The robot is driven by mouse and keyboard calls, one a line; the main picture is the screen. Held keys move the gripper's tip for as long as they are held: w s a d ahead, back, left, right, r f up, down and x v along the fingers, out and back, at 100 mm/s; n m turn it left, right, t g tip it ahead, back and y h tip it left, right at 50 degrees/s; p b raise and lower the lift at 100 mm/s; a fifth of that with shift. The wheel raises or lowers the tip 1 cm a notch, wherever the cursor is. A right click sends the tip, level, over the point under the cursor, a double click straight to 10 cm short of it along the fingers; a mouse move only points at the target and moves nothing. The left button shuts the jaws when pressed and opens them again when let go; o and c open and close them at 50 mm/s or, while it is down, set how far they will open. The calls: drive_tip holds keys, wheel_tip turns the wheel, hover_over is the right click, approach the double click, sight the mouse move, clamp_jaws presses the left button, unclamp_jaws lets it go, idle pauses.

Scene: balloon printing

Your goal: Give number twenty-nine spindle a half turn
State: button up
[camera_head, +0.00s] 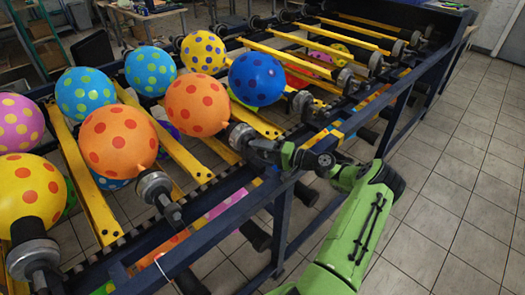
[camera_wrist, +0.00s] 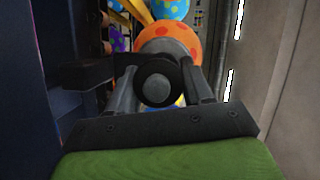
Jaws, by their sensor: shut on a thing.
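My gripper (camera_head: 264,150) is at the near rail of the rack and shut on a dark round spindle (camera_head: 241,137). This spindle carries an orange balloon with red dots (camera_head: 197,106). In the wrist view the two fingers (camera_wrist: 157,88) sit either side of the spindle's round end (camera_wrist: 156,89), and the orange balloon (camera_wrist: 168,45) shows just beyond it. No number can be read on any spindle, so I cannot tell from a label which one is twenty-nine.
Neighbouring spindles hold another orange balloon (camera_head: 118,141), a yellow one (camera_head: 31,193) and a blue one (camera_head: 256,79). Yellow bars (camera_head: 178,151) run between the rows. A dark blue frame rail (camera_head: 216,215) lies close below my arm. Tiled floor on the right is clear.

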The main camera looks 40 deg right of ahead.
idle(0.3)
drive_tip(key=o, duration=1)
drive_tip(key=shift+c, duration=0.2)
drive_tip(key=v, duration=1.6)
drive_tip(key=shift+p, duration=0.4)
drive_tip(key=shift+w, duration=0.1)
